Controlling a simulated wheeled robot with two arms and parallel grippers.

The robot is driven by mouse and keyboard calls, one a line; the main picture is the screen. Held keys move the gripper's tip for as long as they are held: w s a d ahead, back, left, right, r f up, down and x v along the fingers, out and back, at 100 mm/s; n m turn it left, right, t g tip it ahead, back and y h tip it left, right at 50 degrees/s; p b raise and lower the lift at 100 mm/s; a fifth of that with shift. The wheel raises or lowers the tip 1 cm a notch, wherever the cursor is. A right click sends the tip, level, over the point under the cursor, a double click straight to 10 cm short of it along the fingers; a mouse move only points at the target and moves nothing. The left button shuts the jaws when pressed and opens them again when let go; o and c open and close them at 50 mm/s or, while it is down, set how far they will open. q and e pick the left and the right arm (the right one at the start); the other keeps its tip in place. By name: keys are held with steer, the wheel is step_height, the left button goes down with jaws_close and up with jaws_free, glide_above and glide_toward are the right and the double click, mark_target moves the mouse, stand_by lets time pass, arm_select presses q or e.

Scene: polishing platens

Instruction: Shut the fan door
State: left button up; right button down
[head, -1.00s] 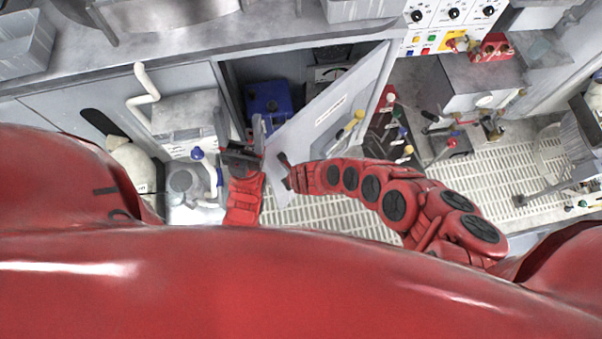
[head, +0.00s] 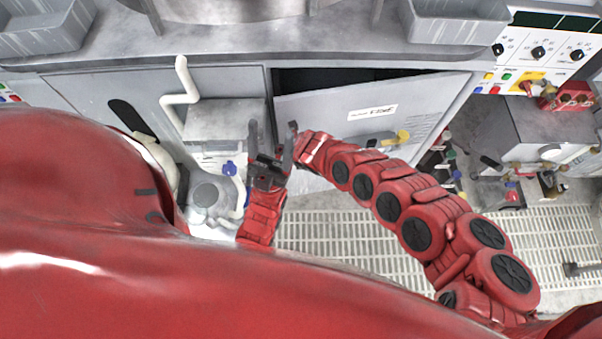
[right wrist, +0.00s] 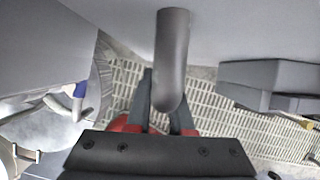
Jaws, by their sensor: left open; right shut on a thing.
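The fan door (head: 330,110) is a grey panel with a white label, hinged at its right side. It stands ajar, with a narrow dark gap along its top, widest at the left. In the right wrist view a dark rounded bar (right wrist: 172,60) stands in front of grey panels. My left gripper (head: 270,140) is open and empty, just left of the right one, in front of the cabinet.
A white bent pipe (head: 180,98) and a grey box (head: 225,121) stand to the left. A latch with a yellow part (head: 402,137) is on the door. Control panels (head: 545,50) and equipment (head: 550,125) are at the right. Slatted floor (head: 350,228) lies below.

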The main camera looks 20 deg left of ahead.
steer(key=w+a+m+b, duration=0.1)
steer(key=w+a+b, duration=0.4)
steer(key=w+b, duration=0.4)
steer(key=b, duration=0.5)
steer(key=shift+w+a+r, duration=0.15)
steer(key=shift+r, duration=0.05)
steer(key=shift+r, duration=0.1)
